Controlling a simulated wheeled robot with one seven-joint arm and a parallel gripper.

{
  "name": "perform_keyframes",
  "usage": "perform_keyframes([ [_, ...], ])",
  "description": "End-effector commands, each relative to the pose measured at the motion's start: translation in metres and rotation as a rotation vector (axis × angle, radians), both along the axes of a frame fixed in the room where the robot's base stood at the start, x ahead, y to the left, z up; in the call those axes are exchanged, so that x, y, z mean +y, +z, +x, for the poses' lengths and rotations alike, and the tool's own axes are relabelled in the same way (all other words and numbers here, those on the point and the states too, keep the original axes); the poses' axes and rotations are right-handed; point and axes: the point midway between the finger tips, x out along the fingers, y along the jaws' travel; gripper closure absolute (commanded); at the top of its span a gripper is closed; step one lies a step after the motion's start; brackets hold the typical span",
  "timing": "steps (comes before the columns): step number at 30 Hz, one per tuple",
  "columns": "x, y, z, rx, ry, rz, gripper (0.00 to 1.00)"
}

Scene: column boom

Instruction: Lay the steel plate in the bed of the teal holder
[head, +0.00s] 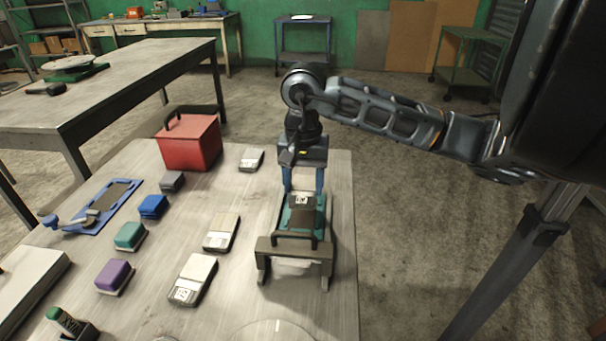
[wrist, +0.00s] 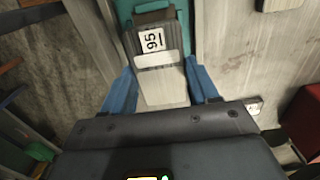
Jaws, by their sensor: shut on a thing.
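The steel plate (wrist: 163,84), grey with a white label reading 95, sits between the two blue fingers of my gripper (wrist: 163,88) in the wrist view. The gripper is shut on it. In the head view, the plate's labelled end (head: 300,199) shows just in front of my gripper (head: 304,181). The teal holder (head: 293,218) is under the plate's far end, with a dark handled frame across its near end. In the wrist view, teal edges (wrist: 187,14) show on both sides of the plate. I cannot tell whether the plate touches the bed.
Labelled plates (head: 221,233) and coloured blocks (head: 130,236) stand left of the holder. A red box (head: 188,143) stands at the back left, and a blue-framed tray (head: 101,207) farther left. The table's right edge (head: 351,230) is close to the holder.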

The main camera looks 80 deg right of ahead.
Motion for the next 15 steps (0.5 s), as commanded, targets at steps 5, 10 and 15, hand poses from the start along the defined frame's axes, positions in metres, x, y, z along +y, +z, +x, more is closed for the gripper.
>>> perform_keyframes([
  [5, 0.001, -0.016, 0.000, -0.001, -0.001, 0.003, 1.00],
  [10, 0.000, -0.030, 0.000, -0.001, -0.002, 0.002, 1.00],
  [15, 0.000, -0.043, 0.000, 0.000, 0.001, -0.002, 1.00],
])
